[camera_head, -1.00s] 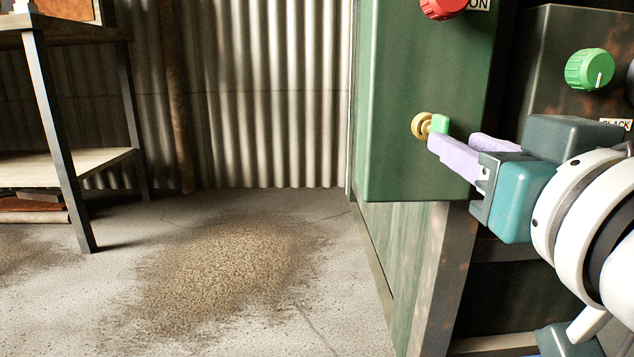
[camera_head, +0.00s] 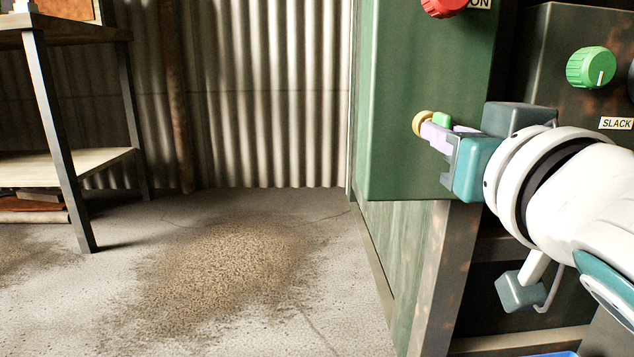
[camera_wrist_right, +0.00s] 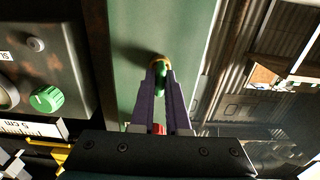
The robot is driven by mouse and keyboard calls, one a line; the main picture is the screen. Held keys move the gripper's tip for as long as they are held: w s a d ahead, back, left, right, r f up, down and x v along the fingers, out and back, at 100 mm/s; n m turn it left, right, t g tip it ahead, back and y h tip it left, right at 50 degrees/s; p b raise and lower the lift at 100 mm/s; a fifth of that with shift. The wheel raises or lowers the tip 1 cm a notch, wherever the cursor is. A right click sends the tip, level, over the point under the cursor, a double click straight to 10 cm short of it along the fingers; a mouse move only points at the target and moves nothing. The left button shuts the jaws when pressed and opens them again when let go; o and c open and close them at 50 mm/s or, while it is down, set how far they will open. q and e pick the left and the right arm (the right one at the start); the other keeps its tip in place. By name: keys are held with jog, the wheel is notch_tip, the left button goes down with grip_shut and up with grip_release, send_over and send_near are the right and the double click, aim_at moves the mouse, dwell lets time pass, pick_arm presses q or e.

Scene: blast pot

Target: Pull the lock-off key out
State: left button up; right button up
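The lock-off key has a green head (camera_head: 441,119) and sits in a round brass lock (camera_head: 420,124) on the front of the green cabinet (camera_head: 425,60). My right gripper (camera_head: 440,132) is at the key, its pale purple fingers pointing at the lock. In the right wrist view the green head (camera_wrist_right: 161,73) lies between the two fingertips (camera_wrist_right: 161,84). A gap shows between the fingers further back, and I see no clear grip on the key. The near finger hides part of the key and lock in the head view. My left gripper is not in view.
A red knob (camera_head: 444,6) is above the lock on the same cabinet. A green dial (camera_head: 591,68) and a SLACK label (camera_head: 616,123) are on the dark panel at right. A shelf table (camera_head: 60,170) stands at left. The floor between is clear.

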jog(key=shift+s, duration=0.1)
grip_shut()
jog(key=shift+s, duration=0.55)
dwell(0.4)
jog(key=shift+s+d+p, duration=0.1)
jog(key=shift+s+p, duration=0.5)
jog(key=shift+s, duration=1.5)
